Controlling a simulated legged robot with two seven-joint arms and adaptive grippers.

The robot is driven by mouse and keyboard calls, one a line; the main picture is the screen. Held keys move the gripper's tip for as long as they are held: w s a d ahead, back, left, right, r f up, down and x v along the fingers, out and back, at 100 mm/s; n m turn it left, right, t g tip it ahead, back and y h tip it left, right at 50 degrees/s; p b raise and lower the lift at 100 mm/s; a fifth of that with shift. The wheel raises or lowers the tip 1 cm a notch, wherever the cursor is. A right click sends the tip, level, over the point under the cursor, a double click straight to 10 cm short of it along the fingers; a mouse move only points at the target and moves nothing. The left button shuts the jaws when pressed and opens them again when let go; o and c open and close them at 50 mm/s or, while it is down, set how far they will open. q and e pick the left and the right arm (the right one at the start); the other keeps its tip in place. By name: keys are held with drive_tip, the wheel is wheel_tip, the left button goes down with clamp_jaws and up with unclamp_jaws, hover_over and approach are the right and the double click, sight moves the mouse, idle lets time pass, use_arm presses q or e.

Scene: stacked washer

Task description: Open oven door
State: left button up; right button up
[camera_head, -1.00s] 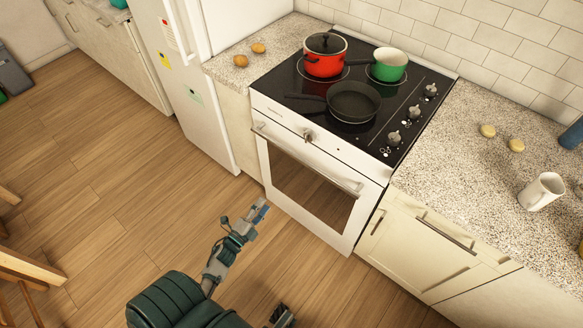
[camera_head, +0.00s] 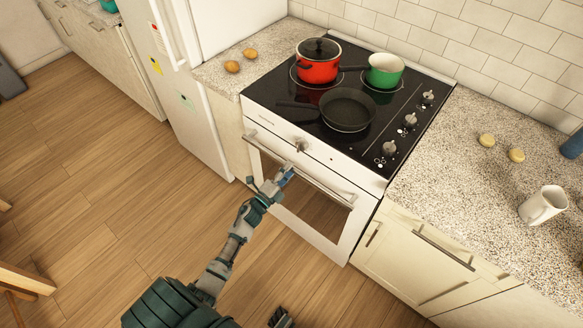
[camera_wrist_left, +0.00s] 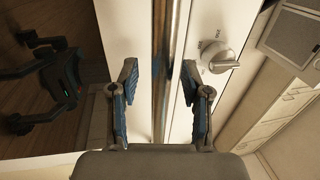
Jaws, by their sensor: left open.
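The white oven door (camera_head: 318,216) with its dark glass is closed under the black cooktop. A metal bar handle (camera_head: 326,187) runs across its top. My left gripper (camera_head: 284,175) is at the left part of the handle. In the left wrist view its blue-padded fingers (camera_wrist_left: 159,72) are open, one on either side of the handle bar (camera_wrist_left: 166,50), and I see no grip on it. The dark door glass (camera_wrist_left: 45,25) reflects the gripper there. A small dark part of what looks like my right gripper (camera_head: 280,318) shows at the bottom edge; its jaws are unclear.
A red lidded pot (camera_head: 318,66), a green pot (camera_head: 384,70) and a black pan (camera_head: 348,109) stand on the cooktop. A white fridge (camera_head: 190,95) is at the left, cream cabinets (camera_head: 400,255) at the right.

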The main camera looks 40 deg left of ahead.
use_arm(q)
drive_tip(key=shift+w+d+r, duration=0.1)
drive_tip(key=shift+w, duration=0.6)
use_arm(e)
drive_tip(key=shift+w+a, duration=0.1)
drive_tip(key=shift+w, duration=0.15)
drive_tip(key=shift+r, duration=0.1)
use_arm(q)
clamp_jaws()
